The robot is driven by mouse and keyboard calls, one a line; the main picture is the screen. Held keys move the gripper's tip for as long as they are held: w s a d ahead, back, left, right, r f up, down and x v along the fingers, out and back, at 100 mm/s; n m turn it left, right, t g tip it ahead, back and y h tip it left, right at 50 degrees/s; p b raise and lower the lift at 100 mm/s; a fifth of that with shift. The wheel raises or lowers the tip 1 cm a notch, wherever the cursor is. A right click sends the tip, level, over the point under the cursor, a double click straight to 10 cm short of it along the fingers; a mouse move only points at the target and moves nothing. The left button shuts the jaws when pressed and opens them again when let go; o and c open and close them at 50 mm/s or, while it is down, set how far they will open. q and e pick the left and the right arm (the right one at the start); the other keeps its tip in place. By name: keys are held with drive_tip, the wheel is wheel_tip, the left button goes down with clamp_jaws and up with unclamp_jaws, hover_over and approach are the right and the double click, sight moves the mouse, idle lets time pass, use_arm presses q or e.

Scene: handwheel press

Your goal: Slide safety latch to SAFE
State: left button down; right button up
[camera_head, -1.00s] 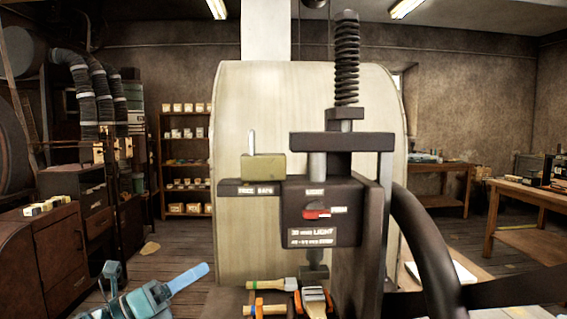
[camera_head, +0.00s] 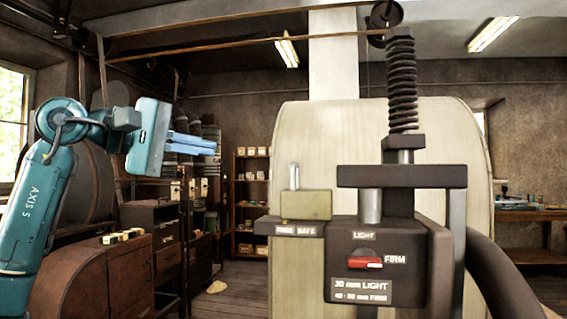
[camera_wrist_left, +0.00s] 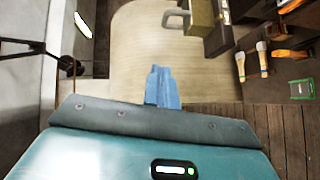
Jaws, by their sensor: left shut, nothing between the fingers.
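The safety latch is an olive block (camera_head: 306,205) with an upright pale pin, on a dark ledge lettered FREE and SAFE (camera_head: 262,227) at the press's left. The block spans above both words, so I cannot tell its setting. My left gripper (camera_head: 213,147) is shut and empty, raised left of the latch and higher in the picture, fingers pointing right; blue fingers show in the left wrist view (camera_wrist_left: 158,70). They are clear of the latch. My right gripper is out of view.
The press head carries a red selector (camera_head: 365,263) between LIGHT and FIRM. A dark crossbar (camera_head: 400,176) and coil spring (camera_head: 402,80) stand right of the latch. A broad cream panel (camera_head: 440,120) is behind. Mallets (camera_wrist_left: 240,66) lie lower in the left wrist view.

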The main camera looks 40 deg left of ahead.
use_arm(q)
drive_tip(key=d+p+x, duration=0.1)
drive_tip(key=p+x, duration=0.1)
drive_tip(key=x, duration=0.4)
drive_tip(key=s+d+p+x, duration=0.1)
drive_tip(key=p+x, duration=0.2)
drive_tip(key=x, duration=0.4)
drive_tip(key=shift+d+f+p, duration=0.3)
drive_tip(key=shift+d, duration=0.05)
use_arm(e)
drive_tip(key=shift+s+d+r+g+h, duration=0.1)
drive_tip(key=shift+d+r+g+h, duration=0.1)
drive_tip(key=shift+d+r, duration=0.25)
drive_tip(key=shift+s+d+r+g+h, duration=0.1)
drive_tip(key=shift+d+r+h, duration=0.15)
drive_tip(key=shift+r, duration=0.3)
use_arm(q)
drive_tip(key=shift+w+d, duration=0.1)
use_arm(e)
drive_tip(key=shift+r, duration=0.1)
